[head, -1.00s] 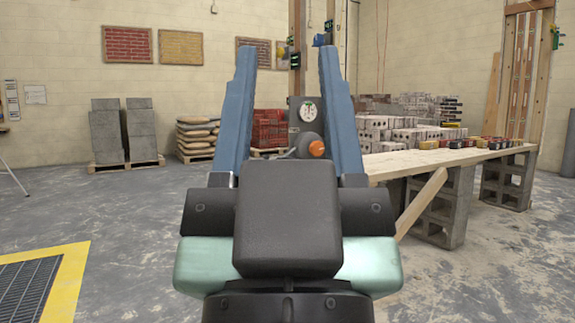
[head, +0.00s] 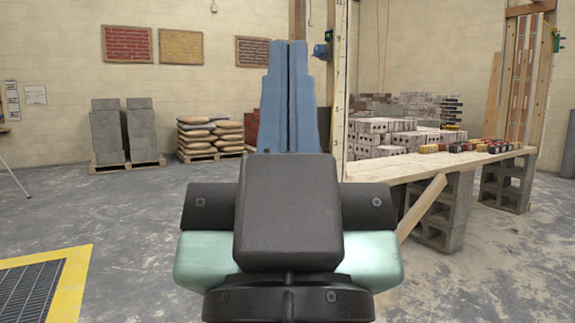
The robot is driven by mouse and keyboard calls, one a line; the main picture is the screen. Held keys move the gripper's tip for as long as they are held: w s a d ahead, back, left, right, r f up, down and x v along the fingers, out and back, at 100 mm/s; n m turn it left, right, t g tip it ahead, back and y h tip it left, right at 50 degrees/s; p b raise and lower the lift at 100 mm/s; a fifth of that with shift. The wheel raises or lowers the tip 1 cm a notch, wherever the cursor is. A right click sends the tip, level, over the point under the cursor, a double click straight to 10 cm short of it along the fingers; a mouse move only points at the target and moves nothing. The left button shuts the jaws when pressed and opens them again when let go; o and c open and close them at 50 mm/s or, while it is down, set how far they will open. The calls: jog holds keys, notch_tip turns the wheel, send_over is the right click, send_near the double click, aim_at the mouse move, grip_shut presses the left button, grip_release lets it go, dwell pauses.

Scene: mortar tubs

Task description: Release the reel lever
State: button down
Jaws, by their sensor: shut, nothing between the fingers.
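My gripper (head: 288,45) is in the middle of the head view, pointing up and away. Its two blue fingers are pressed together with only a thin dark seam between them, and they hold nothing. I cannot make out the reel lever now. The fingers and the dark gripper body cover the area where an orange-tipped knob and a round dial showed earlier. A small blue device (head: 321,50) is on the post just right of the fingertips; I cannot tell whether it belongs to the reel.
An upright post with scale marks (head: 339,100) stands just right of the fingers. A wooden plank bench (head: 400,170) on concrete blocks is at right, with bricks on and behind it. Bagged pallets (head: 210,135) and grey blocks (head: 125,130) stand back left. Floor at left is mostly clear.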

notch_tip(320, 180, up, 13)
jog(key=p, duration=1)
jog(key=shift+p, duration=0.4)
